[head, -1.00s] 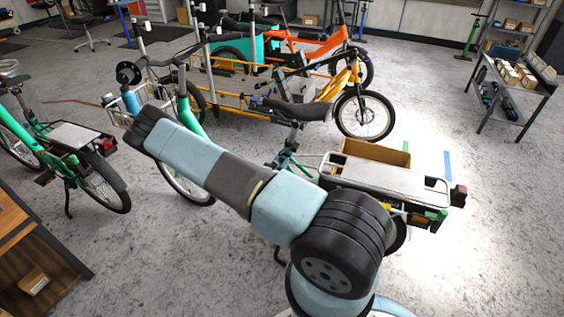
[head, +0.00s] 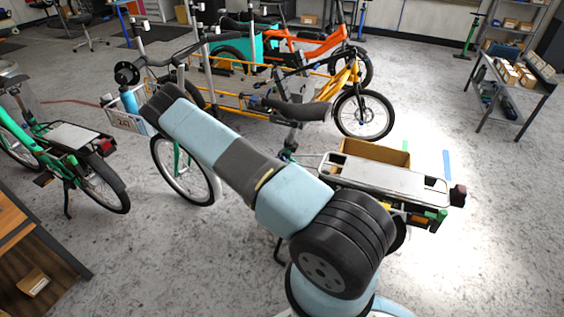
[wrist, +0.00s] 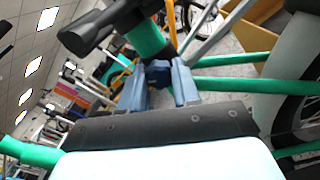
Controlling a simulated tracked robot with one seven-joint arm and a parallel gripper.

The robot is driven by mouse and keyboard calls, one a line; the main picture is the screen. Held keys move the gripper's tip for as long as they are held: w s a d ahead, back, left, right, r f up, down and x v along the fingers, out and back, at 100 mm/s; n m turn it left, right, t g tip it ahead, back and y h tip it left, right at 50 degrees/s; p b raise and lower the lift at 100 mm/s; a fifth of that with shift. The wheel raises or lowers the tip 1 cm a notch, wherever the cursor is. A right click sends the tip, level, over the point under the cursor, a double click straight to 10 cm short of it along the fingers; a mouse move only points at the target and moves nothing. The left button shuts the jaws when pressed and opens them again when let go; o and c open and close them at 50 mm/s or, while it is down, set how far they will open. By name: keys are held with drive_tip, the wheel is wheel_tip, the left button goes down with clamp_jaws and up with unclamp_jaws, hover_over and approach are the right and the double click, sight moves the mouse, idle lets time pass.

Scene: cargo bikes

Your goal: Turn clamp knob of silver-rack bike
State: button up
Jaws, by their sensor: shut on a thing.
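The silver-rack bike stands in front of me in the head view, with a flat silver rack (head: 390,178) over its rear wheel and a black saddle (head: 297,111). In the wrist view, a dark blue clamp knob (wrist: 158,74) sits beside the bike's green frame tubes (wrist: 235,84). My gripper (wrist: 158,90) is shut on the knob, with one finger on each side of it. In the head view my arm crosses in front of the bike, and the gripper and knob cannot be made out there.
A cardboard box (head: 375,153) stands just behind the rack. Another green bike (head: 75,150) stands at left, beside a wooden bench (head: 30,250). A yellow cargo bike (head: 345,85) is behind. Open floor lies at right, before a metal shelf table (head: 510,90).

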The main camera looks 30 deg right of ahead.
drive_tip(key=shift+m, duration=0.7)
drive_tip(key=o, duration=1.1)
drive_tip(key=shift+c, duration=0.2)
drive_tip(key=shift+a, duration=0.1)
drive_tip(key=v, duration=1.3)
drive_tip(key=shift+s+a, duration=0.2)
drive_tip(key=shift+s, duration=0.05)
drive_tip(key=shift+f, duration=0.1)
